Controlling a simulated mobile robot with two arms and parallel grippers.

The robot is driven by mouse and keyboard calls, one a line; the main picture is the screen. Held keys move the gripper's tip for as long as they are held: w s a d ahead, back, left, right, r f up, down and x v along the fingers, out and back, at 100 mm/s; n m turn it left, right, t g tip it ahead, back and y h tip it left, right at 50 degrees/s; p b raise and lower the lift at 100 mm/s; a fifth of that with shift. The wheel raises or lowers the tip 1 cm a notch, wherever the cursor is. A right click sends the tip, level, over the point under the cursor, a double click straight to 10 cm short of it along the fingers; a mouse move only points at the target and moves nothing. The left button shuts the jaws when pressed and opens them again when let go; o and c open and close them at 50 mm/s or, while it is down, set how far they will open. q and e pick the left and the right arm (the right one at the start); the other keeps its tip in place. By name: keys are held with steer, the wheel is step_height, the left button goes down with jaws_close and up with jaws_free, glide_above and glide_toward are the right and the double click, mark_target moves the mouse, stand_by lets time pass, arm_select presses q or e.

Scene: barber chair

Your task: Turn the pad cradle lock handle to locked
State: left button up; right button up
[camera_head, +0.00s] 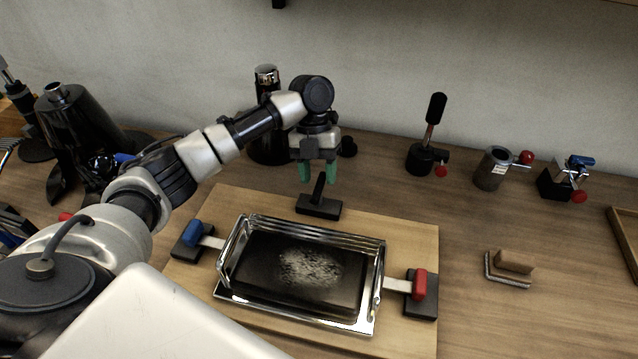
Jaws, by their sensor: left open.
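A metal cradle (376,287) holds a dark pad (257,281) with a pale worn patch, on a wooden board in front of me. A black block with a short upright lever (318,191) stands just behind the cradle. The frames do not show for certain whether this is the lock handle. My left gripper (318,172), with green fingertips, is open and points down, with its fingers on either side of the lever's top. I cannot tell whether they touch it. My right gripper is not in view.
A blue-handled clamp (192,234) is left of the cradle and a red-handled clamp (419,285) right of it. A brush-like block (514,262) lies on the right. A black lever stand (432,140), a metal cup (490,170) and a blue-topped fixture (566,180) stand behind.

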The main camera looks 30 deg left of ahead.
arm_select(q)
steer(key=v, duration=0.8)
